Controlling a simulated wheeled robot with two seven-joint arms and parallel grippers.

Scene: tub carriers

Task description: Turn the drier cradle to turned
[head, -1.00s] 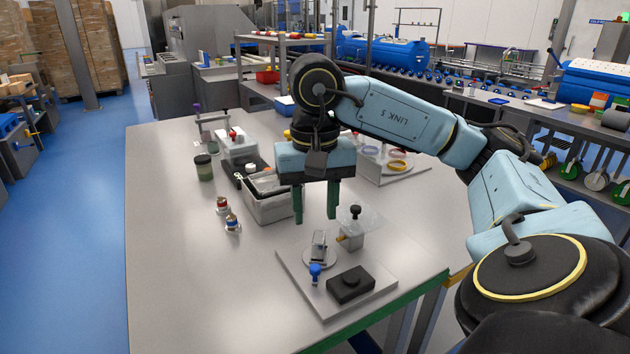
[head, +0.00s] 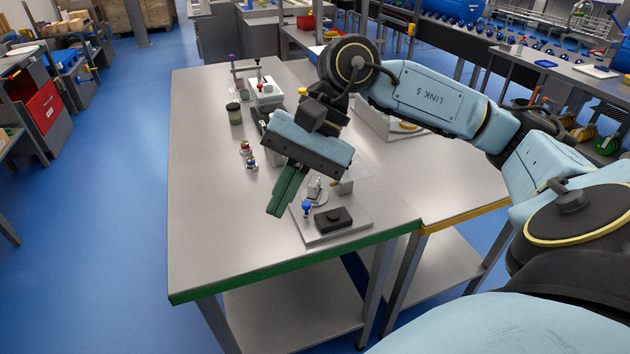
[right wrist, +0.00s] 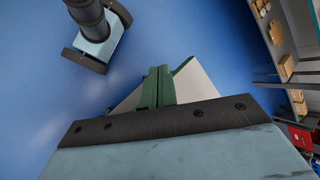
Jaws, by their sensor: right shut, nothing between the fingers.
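A small grey metal cradle (head: 314,187) sits on a round disc on a light base plate (head: 354,230) near the table's front edge. I take it to be the drier cradle. A blue knob (head: 306,208) stands at its front left, and a black block (head: 333,219) lies in front of it on the plate. My right gripper (head: 276,212) is shut and empty, tilted with its green fingers pointing down and left. In the picture the fingertips are left of the blue knob. The right wrist view shows the shut fingers (right wrist: 158,82) against the table edge and blue floor. My left gripper is not in view.
A clear-lidded piece (head: 345,186) stands behind the plate, partly hidden by my gripper. Small bottles (head: 248,156) and a dark-lidded jar (head: 234,114) stand further back left. The table's front left (head: 215,230) is clear.

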